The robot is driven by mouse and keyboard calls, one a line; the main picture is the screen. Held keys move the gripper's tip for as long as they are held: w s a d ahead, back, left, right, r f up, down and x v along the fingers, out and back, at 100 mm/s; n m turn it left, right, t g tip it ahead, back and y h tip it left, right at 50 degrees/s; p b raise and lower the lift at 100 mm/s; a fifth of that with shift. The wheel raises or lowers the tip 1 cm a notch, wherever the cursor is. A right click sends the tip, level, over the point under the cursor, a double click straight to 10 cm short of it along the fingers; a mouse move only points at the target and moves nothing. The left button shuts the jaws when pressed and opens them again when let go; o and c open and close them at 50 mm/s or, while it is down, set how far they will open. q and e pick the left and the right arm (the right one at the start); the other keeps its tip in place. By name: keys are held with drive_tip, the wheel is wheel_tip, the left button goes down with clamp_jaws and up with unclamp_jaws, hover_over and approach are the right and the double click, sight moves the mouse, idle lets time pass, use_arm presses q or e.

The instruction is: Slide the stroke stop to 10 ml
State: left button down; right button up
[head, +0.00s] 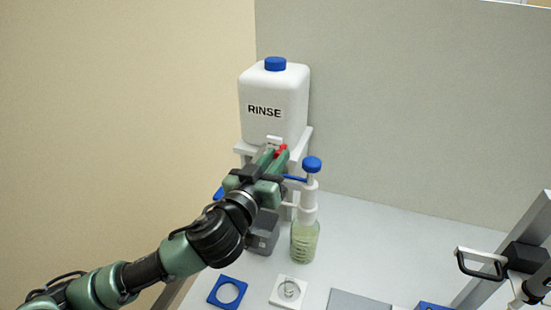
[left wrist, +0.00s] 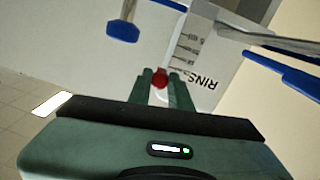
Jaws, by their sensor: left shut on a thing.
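The stroke stop is a small red piece (head: 282,151) below the front of the white RINSE bottle (head: 273,90). My left gripper (head: 274,158) reaches it from the lower left, its green fingers shut on it. In the left wrist view, the red stop (left wrist: 160,77) sits between the two green fingertips (left wrist: 158,88). A pale scale plate (left wrist: 190,45) with dark marks lies just beyond; its figures are too small to read surely, so the stop's setting cannot be told. My right gripper is not in view.
A white pump with a blue knob (head: 312,164) stands right of the gripper above a jar of greenish liquid (head: 304,243). A grey block (head: 263,232) is below the wrist. A blue ring plate (head: 228,292) and white plate (head: 289,291) lie in front.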

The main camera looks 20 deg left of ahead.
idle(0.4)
use_arm(q)
wheel_tip(320, 180, down, 5)
drive_tip(key=b, duration=0.4)
drive_tip(key=shift+r, duration=0.1)
drive_tip(key=c, duration=1.3)
unclamp_jaws()
drive_tip(key=s+b, duration=0.2)
drive_tip(key=s, duration=0.6)
drive_tip(key=shift+a, duration=0.45)
